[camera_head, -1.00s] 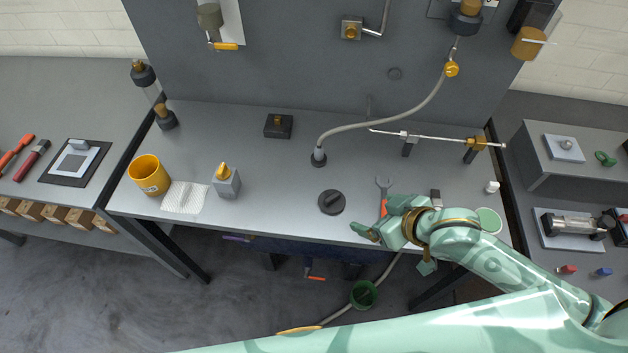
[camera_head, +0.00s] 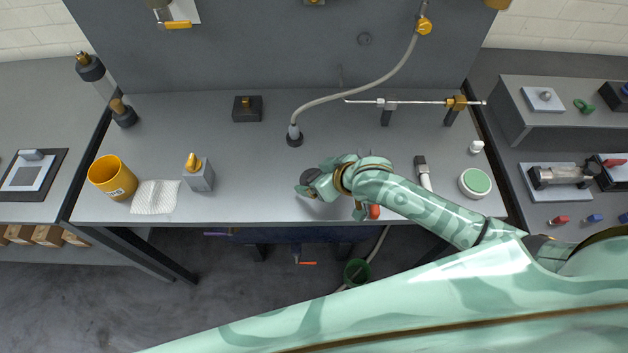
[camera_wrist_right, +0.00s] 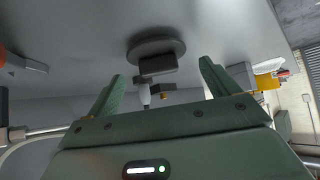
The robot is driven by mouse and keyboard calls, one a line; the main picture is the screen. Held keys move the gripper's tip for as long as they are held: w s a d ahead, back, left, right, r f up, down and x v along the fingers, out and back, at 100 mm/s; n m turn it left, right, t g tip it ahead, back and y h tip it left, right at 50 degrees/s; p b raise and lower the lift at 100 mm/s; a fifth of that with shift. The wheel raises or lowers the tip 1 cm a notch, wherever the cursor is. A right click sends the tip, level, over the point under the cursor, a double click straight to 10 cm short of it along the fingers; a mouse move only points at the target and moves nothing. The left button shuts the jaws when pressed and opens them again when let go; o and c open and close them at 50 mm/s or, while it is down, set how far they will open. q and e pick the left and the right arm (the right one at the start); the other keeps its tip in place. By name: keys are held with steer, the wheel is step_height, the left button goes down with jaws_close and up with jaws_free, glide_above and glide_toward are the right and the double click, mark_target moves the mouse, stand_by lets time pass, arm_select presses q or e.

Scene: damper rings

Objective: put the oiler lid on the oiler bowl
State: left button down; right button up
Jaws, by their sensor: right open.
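A dark round disc with a raised bar handle, which looks like the oiler lid (camera_wrist_right: 156,47), lies on the bench in the right wrist view. In the head view my right gripper (camera_head: 310,188) largely covers it. In the right wrist view the open, empty right gripper (camera_wrist_right: 161,74) points at it, the bar handle between and just beyond the fingertips; I see no contact. A white-rimmed round container with a green inside (camera_head: 475,183) stands at the bench's right; it may be the oiler bowl, but I cannot tell for sure. My left gripper is not in view.
On the bench (camera_head: 255,195) are a yellow cup (camera_head: 113,178), a white cloth (camera_head: 155,197), a grey block with yellow top (camera_head: 198,174), a dark block (camera_head: 247,109) and a hose (camera_head: 355,93). A red-handled tool (camera_head: 374,211) is partly under my right arm.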

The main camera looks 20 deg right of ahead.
steer(key=shift+x, duration=1.15)
steer(key=c, duration=1.1)
steer(key=shift+r, duration=0.1)
